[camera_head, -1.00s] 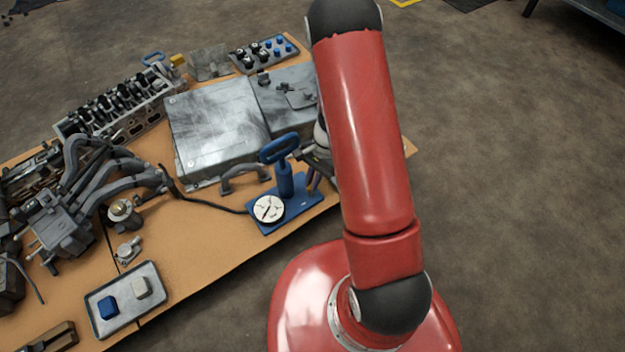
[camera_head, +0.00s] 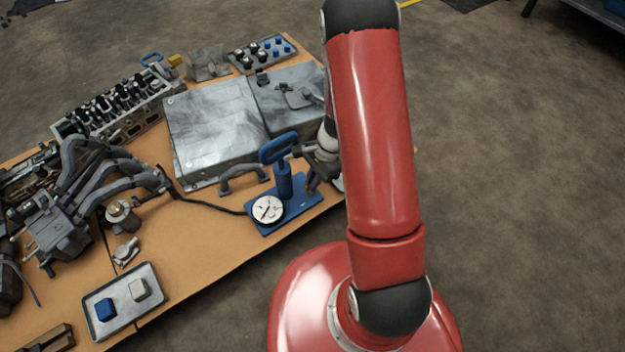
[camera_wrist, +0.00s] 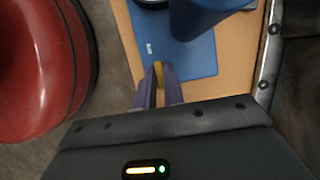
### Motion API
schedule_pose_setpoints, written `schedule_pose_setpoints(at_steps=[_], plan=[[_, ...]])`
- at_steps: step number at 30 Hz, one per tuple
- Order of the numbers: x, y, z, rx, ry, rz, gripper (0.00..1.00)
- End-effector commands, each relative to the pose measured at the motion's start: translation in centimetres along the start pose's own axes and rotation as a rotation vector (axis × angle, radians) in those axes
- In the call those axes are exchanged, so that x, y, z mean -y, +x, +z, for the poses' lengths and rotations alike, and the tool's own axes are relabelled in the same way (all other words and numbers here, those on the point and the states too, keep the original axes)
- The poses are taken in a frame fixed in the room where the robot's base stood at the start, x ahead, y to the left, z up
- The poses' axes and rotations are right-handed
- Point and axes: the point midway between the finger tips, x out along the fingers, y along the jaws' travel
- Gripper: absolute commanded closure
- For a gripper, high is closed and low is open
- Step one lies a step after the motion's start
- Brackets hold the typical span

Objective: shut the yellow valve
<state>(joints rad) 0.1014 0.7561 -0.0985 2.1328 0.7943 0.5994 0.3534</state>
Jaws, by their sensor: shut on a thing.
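The yellow valve (camera_wrist: 158,70) shows in the wrist view as a small yellow piece between my fingertips, over a blue base plate (camera_wrist: 200,58). My gripper (camera_wrist: 159,86) is shut on it; the fingers hide most of its shape. In the head view my gripper (camera_head: 314,181) is at the right end of the blue plate (camera_head: 302,207), beside a blue hand pump (camera_head: 284,180) with a loop handle. The valve cannot be made out in that view. A round white gauge (camera_head: 267,210) sits at the plate's left end.
A large metal case (camera_head: 213,125) stands behind the plate. A grey handle (camera_head: 243,178) and a black hose lie left of the pump. A tray (camera_head: 122,318) with a blue and a white block is at the front left. Bare floor lies right of the bench.

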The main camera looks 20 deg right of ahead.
Motion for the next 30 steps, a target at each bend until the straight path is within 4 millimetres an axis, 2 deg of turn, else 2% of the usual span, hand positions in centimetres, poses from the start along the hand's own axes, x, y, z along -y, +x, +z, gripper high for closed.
schedule_pose_setpoints(at_steps=[1,5,14,17,25,30], plan=[[0.0,-0.1,-0.1,-0.001,0.003,-0.002,0.86],[0.0,-0.1,0.0,-0.001,0.002,-0.001,0.69],[0.0,-0.2,0.0,0.0,0.0,-0.001,0.68],[0.1,-1.1,0.0,-0.001,-0.001,-0.002,0.68],[0.1,-5.8,0.0,-0.003,0.0,-0.004,0.68],[0.1,-7.5,0.0,-0.001,0.0,-0.002,0.68]])
